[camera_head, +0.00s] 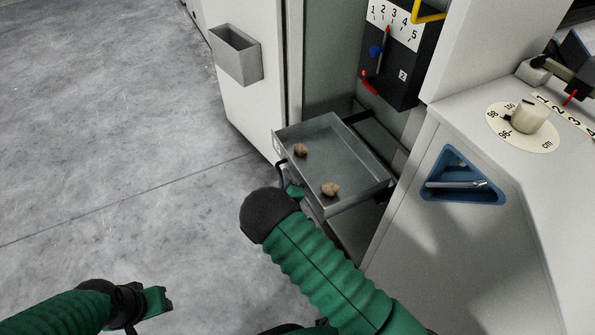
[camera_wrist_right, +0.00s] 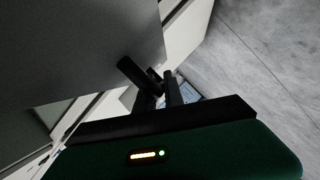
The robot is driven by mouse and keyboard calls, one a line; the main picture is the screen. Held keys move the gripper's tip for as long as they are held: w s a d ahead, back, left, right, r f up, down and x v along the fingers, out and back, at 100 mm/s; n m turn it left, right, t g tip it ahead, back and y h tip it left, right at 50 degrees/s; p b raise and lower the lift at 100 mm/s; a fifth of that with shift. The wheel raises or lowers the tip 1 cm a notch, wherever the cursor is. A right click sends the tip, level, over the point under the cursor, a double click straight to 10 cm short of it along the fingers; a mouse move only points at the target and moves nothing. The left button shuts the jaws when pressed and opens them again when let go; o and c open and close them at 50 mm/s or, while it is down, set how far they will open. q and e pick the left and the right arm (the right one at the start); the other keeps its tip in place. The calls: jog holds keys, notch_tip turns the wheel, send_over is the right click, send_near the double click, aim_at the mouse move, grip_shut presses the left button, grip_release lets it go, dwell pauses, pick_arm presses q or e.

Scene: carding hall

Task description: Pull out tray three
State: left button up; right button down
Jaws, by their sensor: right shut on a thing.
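A shallow grey metal tray (camera_head: 345,140) sticks out of an opening in the pale machine, and two brown lumps (camera_head: 301,150) (camera_head: 330,189) lie in it. A small mark on its front is too small to read, so I cannot tell its number. My right gripper (camera_head: 292,189) is at the tray's front, shut on its dark handle, and partly hidden behind my right arm. In the right wrist view the fingers (camera_wrist_right: 163,88) close around the black handle (camera_wrist_right: 135,74) beside the grey tray (camera_wrist_right: 80,45). My left gripper (camera_head: 160,301) is low at the left, away from the tray; its jaw gap is unclear.
A grey open box (camera_head: 235,58) hangs on the white panel at the left. A black numbered panel (camera_head: 392,50) stands above the tray. A dial (camera_head: 525,117) and a blue triangular recess (camera_head: 462,178) are on the right housing. The floor at the left is clear.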

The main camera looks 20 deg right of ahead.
pick_arm(q)
jog(key=shift+r, duration=0.1)
pick_arm(e)
jog(key=shift+s+a, duration=0.1)
jog(key=shift+a, duration=0.6)
jog(key=c, duration=1.5)
grip_release()
jog(key=shift+o, duration=0.2)
jog(key=shift+d, duration=0.1)
